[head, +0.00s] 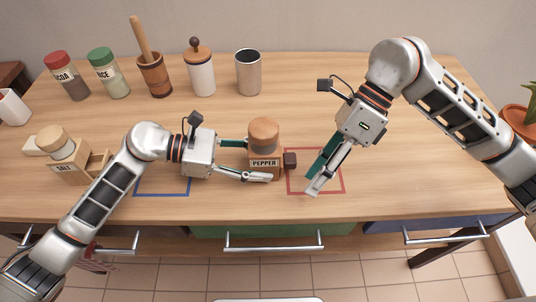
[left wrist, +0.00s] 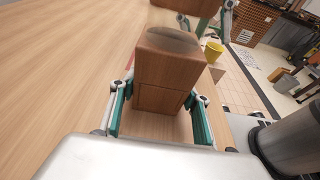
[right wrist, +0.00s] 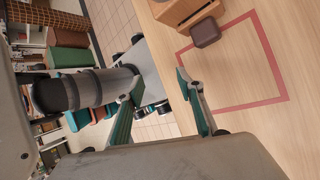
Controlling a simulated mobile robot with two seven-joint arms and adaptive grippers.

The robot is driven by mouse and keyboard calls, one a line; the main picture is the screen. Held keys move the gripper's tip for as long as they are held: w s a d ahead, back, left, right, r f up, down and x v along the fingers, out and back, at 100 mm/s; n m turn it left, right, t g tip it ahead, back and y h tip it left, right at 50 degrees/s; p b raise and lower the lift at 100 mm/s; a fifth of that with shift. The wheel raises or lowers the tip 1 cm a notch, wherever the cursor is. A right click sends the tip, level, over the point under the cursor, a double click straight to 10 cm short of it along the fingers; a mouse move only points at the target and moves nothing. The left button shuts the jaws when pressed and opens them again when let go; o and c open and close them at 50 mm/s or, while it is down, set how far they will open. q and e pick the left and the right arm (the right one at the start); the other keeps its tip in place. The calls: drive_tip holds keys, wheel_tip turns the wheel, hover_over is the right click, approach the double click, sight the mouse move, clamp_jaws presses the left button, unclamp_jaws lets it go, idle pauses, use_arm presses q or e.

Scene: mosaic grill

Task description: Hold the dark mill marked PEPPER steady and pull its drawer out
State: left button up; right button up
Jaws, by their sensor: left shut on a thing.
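The dark mill marked PEPPER (head: 265,163) stands upright at the middle of the table, with a rounded brown top. Its dark drawer knob (head: 290,160) sticks out on the right, close to the body. The knob also shows in the right wrist view (right wrist: 205,32). My left gripper (head: 256,160) is shut on the mill's body, one finger on each side; the left wrist view shows the mill (left wrist: 162,75) between the fingers. My right gripper (head: 312,182) is open and empty, low over the red outlined square, right of the knob and apart from it.
The lighter SALT mill (head: 64,160) stands at left with its drawer out. A blue outlined square (head: 162,193) lies under my left arm; the red square (head: 342,170) is at right. Spice jars (head: 108,73), a mortar (head: 154,76), a white jar (head: 200,75) and a metal cup (head: 248,73) line the back.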

sight(292, 157)
drive_tip(key=w+a+r+n+t+h, duration=0.1)
drive_tip(key=w, duration=0.1)
drive_tip(key=w+a+r+n+t, duration=0.1)
drive_tip(key=w+r, duration=0.1)
drive_tip(key=w+a+r+n+t+h, duration=0.1)
drive_tip(key=w+a, duration=0.1)
drive_tip(key=shift+a+r+t+h, duration=0.1)
drive_tip(key=shift+r+t+h, duration=0.2)
drive_tip(key=shift+r+t, duration=0.1)
drive_tip(key=shift+w+a+r+n+t+h, duration=0.1)
drive_tip(key=shift+w+r+n+t+h, duration=0.15)
drive_tip(key=shift+w+n+t, duration=0.2)
drive_tip(key=shift+w+f, duration=0.1)
drive_tip(key=shift+f, duration=4.9)
drive_tip(key=c, duration=1)
drive_tip(key=shift+o, duration=0.2)
